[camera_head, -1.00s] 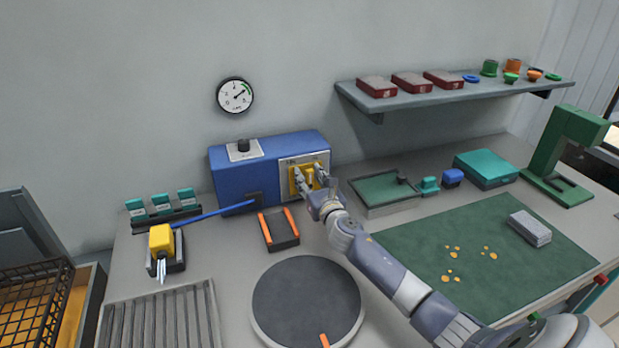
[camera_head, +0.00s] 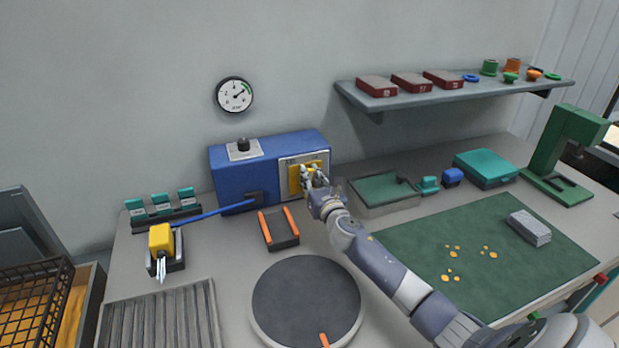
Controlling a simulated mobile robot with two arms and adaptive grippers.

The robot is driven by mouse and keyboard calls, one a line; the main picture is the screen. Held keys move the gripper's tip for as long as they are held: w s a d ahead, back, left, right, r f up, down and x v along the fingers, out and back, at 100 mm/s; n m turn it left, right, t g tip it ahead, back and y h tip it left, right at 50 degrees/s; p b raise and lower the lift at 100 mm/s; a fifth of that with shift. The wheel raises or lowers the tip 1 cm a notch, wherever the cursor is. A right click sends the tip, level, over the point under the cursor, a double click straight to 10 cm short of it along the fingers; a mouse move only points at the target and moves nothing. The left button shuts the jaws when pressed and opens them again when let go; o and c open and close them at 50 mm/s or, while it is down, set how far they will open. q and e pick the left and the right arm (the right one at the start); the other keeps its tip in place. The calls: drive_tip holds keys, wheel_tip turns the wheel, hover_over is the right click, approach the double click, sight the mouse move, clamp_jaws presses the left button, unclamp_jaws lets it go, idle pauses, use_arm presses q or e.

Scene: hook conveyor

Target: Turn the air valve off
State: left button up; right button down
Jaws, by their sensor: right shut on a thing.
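The blue box (camera_head: 233,184) stands against the wall at the back of the bench. Its front has a light panel (camera_head: 325,158) with a yellow plate (camera_head: 294,180), which I take to be the air valve. My right gripper (camera_head: 313,172) is at this panel, shut on the valve handle in front of the yellow plate. The fingers hide most of the handle, so its angle is unclear. A round gauge (camera_head: 235,95) hangs on the wall above the box. My left gripper is not in view.
A blue hose runs from the box to a yellow tool (camera_head: 161,238) at left. A black holder with orange sides (camera_head: 279,229) and a round turntable (camera_head: 306,300) lie in front. A green tray (camera_head: 385,190) is right of the gripper. A shelf (camera_head: 455,92) is above.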

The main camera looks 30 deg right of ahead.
drive_tip(key=m, duration=0.2)
drive_tip(key=d+m, duration=0.1)
drive_tip(key=m, duration=0.1)
drive_tip(key=shift+s+f, duration=0.1)
drive_tip(key=shift+f, duration=0.1)
drive_tip(key=m, duration=0.3)
drive_tip(key=f+m+b, duration=0.1)
drive_tip(key=m, duration=0.2)
drive_tip(key=d+m+b, duration=0.1)
drive_tip(key=m, duration=0.2)
drive_tip(key=shift+s+f, duration=0.15)
drive_tip(key=shift+f, duration=0.1)
drive_tip(key=shift+d+f+m, duration=0.1)
drive_tip(key=shift+f+m, duration=0.1)
drive_tip(key=shift+m, duration=0.75)
drive_tip(key=shift+f+m, duration=0.15)
drive_tip(key=shift+m, duration=0.8)
drive_tip(key=c, duration=1.5)
unclamp_jaws()
drive_tip(key=v, duration=1.2)
